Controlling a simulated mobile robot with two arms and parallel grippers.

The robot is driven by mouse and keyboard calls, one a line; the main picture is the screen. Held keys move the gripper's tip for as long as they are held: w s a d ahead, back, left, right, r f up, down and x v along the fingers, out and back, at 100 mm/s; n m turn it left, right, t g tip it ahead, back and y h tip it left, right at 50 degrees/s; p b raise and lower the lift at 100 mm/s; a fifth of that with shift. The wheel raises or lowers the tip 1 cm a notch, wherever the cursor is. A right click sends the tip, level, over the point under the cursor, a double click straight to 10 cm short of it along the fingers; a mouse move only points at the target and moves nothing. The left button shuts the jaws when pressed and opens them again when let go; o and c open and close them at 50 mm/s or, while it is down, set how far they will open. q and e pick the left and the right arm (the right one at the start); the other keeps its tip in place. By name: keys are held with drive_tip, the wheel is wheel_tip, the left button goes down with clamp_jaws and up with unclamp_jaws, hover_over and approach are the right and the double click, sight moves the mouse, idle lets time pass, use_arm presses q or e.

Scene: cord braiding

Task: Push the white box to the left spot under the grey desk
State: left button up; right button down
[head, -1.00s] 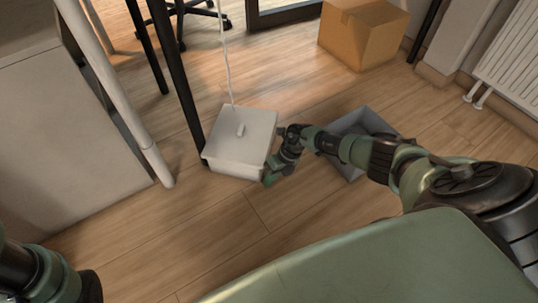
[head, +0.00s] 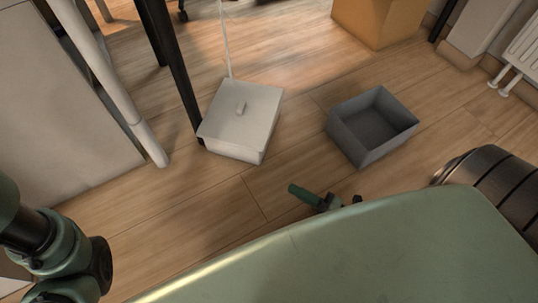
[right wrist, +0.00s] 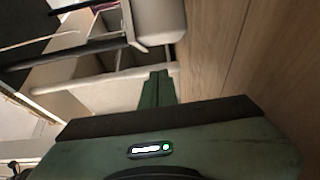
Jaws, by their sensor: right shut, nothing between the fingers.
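The desk top and any marked left spot are not visible.
A grey open bin (head: 372,126) stands right of the box, with floor between them. A cardboard box (head: 378,20) is at the back right. A white pole (head: 108,85) and a pale cabinet (head: 55,105) stand left. A white cord (head: 225,45) rises behind the box.

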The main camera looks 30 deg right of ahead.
drive_tip(key=shift+w+d, duration=0.1)
drive_tip(key=shift+w, duration=0.05)
drive_tip(key=b, duration=0.5)
approach(247, 155)
drive_tip(key=shift+s+a+r, duration=0.25)
drive_tip(key=shift+s+a, duration=0.2)
drive_tip(key=shift+a, duration=0.1)
drive_tip(key=shift+s+a+r, duration=0.2)
drive_tip(key=shift+s+a, duration=0.25)
drive_tip(key=shift+a, duration=0.1)
drive_tip(key=shift+w+d+b, duration=0.2)
drive_tip(key=shift+w+b, duration=0.4)
drive_tip(key=shift+w+d+b, duration=0.15)
drive_tip(key=shift+w+b, duration=0.45)
drive_tip(key=shift+w+d+r+b, duration=0.2)
drive_tip(key=shift+w+b, duration=0.2)
drive_tip(key=shift+w, duration=0.35)
